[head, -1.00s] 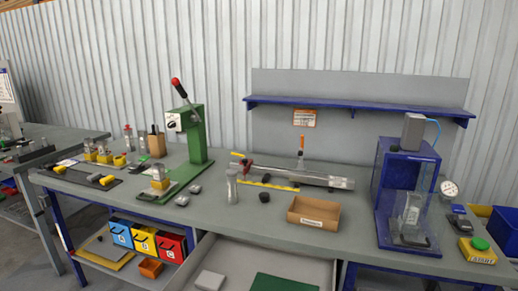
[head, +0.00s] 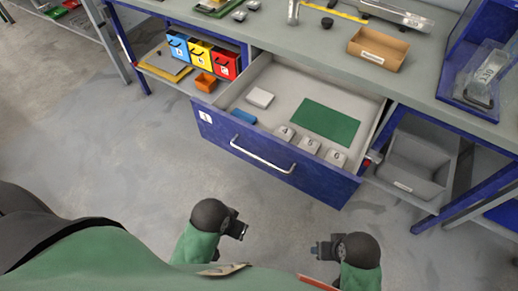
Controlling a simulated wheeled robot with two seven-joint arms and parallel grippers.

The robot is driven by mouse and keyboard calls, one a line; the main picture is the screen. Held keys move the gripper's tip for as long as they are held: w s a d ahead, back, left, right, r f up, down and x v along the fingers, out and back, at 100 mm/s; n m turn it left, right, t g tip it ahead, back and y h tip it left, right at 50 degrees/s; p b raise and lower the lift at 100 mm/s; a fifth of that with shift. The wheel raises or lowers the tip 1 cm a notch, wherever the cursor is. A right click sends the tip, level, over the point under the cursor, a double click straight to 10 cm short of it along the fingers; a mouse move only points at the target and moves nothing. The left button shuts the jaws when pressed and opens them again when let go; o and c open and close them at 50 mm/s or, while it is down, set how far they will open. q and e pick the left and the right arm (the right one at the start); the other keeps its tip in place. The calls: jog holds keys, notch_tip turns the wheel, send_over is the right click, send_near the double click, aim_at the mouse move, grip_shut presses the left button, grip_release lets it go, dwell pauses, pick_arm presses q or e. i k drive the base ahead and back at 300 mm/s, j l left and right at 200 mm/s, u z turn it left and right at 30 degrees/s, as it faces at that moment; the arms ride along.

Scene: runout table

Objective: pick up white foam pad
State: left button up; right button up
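The white foam pad (head: 260,97) lies flat in the open drawer (head: 272,172), toward its left back part. My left gripper (head: 243,230) and my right gripper (head: 316,249) are both low in front of the drawer, well apart from the pad. Neither gripper is touching anything that I can see. The fingers are small and dark, and I cannot tell whether they are open or shut.
The drawer also holds a green sheet (head: 325,122), a blue block (head: 243,116) and grey numbered blocks (head: 309,146). Its blue front with a handle (head: 262,157) faces me. Colored bins (head: 201,55) stand on the shelf at left, a grey bin (head: 412,165) at right.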

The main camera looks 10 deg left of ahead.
aim_at(262, 99)
jog(key=l+u, duration=0.3)
jog(key=l, duration=0.15)
jog(key=i+l+u, duration=0.1)
jog(key=l+u, duration=0.35)
jog(key=l, duration=0.2)
jog(key=l+u, duration=0.45)
jog(key=l, duration=0.25)
